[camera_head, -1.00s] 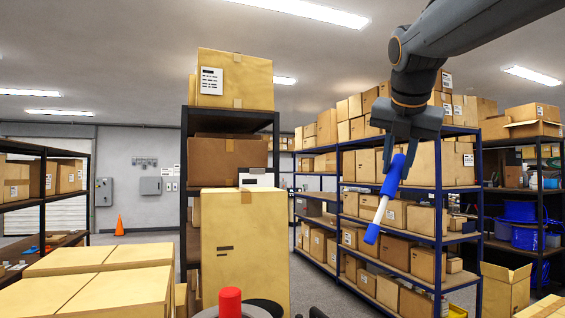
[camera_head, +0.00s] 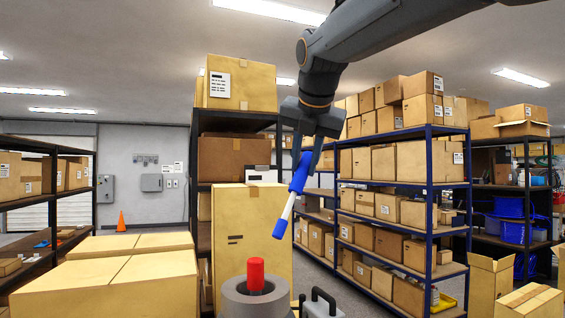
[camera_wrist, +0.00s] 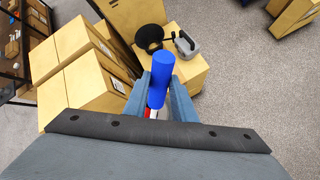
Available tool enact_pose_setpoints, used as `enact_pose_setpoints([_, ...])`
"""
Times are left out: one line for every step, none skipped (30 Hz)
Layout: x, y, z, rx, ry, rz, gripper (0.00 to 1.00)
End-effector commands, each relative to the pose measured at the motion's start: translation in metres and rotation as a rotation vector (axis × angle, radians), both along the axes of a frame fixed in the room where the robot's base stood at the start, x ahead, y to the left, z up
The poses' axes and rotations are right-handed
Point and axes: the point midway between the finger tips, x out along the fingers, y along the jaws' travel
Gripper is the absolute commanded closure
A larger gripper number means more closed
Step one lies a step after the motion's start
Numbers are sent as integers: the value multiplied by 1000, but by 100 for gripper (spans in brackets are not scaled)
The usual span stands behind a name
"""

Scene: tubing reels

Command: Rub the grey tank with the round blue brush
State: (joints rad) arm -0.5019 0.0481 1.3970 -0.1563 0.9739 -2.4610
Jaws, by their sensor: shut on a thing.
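My gripper (camera_head: 309,149) is shut on the upper blue handle of the round blue brush (camera_head: 299,175). The brush hangs tilted, its white shaft and blue tip pointing down and left. In the wrist view the brush's blue end (camera_wrist: 161,78) shows between the fingers of my gripper (camera_wrist: 162,85). In the wrist view the tank is mostly hidden.
A grey item with a handle (camera_head: 320,305) is right of the tank. A tall carton (camera_head: 262,225) rises behind it, and large cartons (camera_head: 125,275) are at left. Blue-framed shelves (camera_head: 428,190) stand at right. The wrist view shows free floor (camera_wrist: 255,95) at right.

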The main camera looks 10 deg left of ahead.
Motion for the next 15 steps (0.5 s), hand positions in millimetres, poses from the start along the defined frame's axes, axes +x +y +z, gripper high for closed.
enact_pose_setpoints([1, -2, -2, 0, 0, -3, 100])
enact_pose_setpoints([1, -2, -3, 0, 0, -4, 100])
enact_pose_setpoints([1, -3, -6, 0, -1, -5, 100])
enact_pose_setpoints([2, -3, -8, 0, -1, -5, 100])
enact_pose_setpoints([2, -3, -10, 0, -1, -5, 100])
enact_pose_setpoints([2, -3, -13, 0, 0, -4, 100])
enact_pose_setpoints([2, -3, -16, 0, 0, -4, 100])
enact_pose_setpoints([2, -2, -19, 0, 0, -4, 100])
enact_pose_setpoints([2, -2, -24, 0, 0, -4, 100])
enact_pose_setpoints([2, -2, -27, 0, 0, -4, 100])
enact_pose_setpoints([2, -2, -30, 0, 0, -2, 100])
enact_pose_setpoints([2, -2, -34, 0, 0, -2, 100])
enact_pose_setpoints([2, -1, -37, 0, 0, -2, 100])
enact_pose_setpoints([1, -1, -40, 0, 0, -2, 100])
enact_pose_setpoints([1, -1, -44, 0, 0, -2, 100])
